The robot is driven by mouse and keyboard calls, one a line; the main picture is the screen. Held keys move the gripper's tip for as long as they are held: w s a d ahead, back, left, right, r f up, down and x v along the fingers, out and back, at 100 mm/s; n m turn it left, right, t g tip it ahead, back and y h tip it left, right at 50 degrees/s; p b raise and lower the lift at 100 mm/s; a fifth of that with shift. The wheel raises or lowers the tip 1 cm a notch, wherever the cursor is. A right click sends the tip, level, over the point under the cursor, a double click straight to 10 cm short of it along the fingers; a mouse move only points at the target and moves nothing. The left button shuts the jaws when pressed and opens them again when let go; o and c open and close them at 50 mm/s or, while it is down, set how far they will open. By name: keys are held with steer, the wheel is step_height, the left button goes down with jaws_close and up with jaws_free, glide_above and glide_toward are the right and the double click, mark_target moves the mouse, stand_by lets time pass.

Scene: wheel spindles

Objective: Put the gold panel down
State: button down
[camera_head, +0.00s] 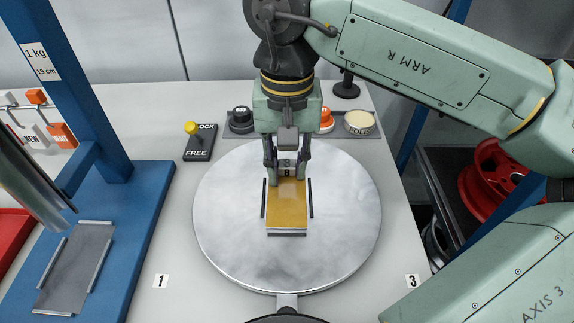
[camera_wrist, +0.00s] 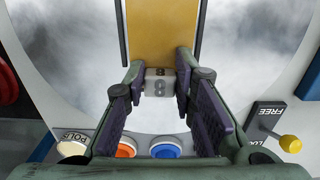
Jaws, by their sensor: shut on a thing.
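The gold panel (camera_head: 288,208) is a flat rectangle with a pale front edge. It lies level over the middle of the round metal disc (camera_head: 225,235), between dark rails (camera_head: 311,198) on its left and right and a dark bar at its near end. I cannot tell whether its underside touches the disc. My gripper (camera_head: 287,174) points down at the panel's far end, its fingers on both sides of a small grey block marked 8. In the wrist view, the block (camera_wrist: 159,84) sits between the fingers at the end of the gold panel (camera_wrist: 162,30).
A lock/free lever with a yellow knob (camera_head: 191,128) stands behind the disc at left. Behind my gripper are a dark knob (camera_head: 240,115), an orange button (camera_head: 326,117) and a cream button (camera_head: 360,122). A blue frame (camera_head: 145,205) stands left. A red wheel (camera_head: 492,175) is at right.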

mark_target(287, 168)
steer(key=shift+f, duration=0.25)
steer(key=c, duration=1.3)
jaws_free()
steer(key=shift+r, duration=0.1)
steer(key=shift+c, duration=0.2)
step_height(287, 168, up, 12)
steer(key=b, duration=0.1)
steer(key=shift+r, duration=0.25)
